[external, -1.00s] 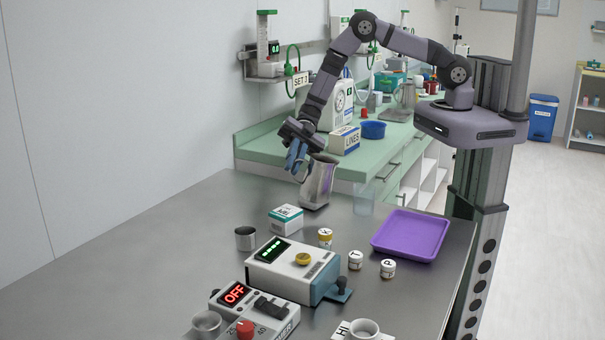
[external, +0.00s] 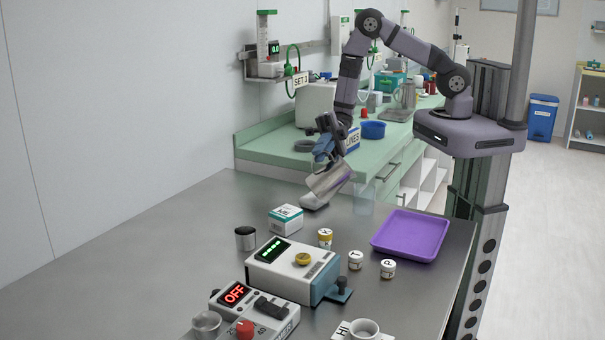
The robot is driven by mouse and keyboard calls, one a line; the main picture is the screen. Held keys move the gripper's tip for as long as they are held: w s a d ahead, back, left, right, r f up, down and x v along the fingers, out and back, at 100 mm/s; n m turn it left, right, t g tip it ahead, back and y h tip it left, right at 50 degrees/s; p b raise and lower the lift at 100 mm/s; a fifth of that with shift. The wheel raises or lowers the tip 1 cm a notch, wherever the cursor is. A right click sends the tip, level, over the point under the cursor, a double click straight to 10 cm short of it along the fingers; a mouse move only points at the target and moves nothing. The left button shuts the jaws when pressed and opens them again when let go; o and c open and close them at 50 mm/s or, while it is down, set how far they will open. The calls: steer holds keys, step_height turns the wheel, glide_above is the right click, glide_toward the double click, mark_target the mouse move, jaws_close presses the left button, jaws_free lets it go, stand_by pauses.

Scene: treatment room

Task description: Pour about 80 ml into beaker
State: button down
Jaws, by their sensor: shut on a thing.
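The beaker stands upright on the steel table, just right of the jug, and is faint against the table. I cannot see a stream or tell how much liquid is in either vessel.
A pale round piece (external: 315,204) lies under the jug. A white-teal box (external: 286,219), a metal cup (external: 245,238), small jars (external: 325,238) and a device with a green display (external: 290,268) stand nearer. A purple tray (external: 410,234) lies right. The left table is clear.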

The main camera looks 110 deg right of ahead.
steer(key=shift+s+r+n, duration=0.4)
steer(key=shift+r+n, duration=0.1)
steer(key=shift+r, duration=0.15)
steer(key=shift+s+a+f+n+t+b, duration=0.15)
steer(key=shift+s+n+t+b, duration=0.15)
steer(key=shift+b, duration=0.2)
steer(key=shift+s+n+y+b, duration=0.3)
steer(key=shift+n+y+b, duration=0.1)
steer(key=shift+n, duration=0.1)
steer(key=shift+s+a+r+n+y, duration=0.15)
steer(key=shift+s+r+n+y, duration=0.25)
steer(key=shift+s+r+n, duration=0.4)
stand_by(0.6)
steer(key=shift+s+a+r+n+y+b, duration=0.15)
steer(key=shift+s+n+b, duration=0.3)
steer(key=shift+s+b, duration=0.25)
steer(key=shift+s+a+f+n+y+b, duration=0.15)
steer(key=shift+s+n+b, duration=0.35)
steer(key=shift+b, duration=0.3)
stand_by(0.7)
steer(key=shift+r+b, duration=0.2)
steer(key=shift+b, duration=0.1)
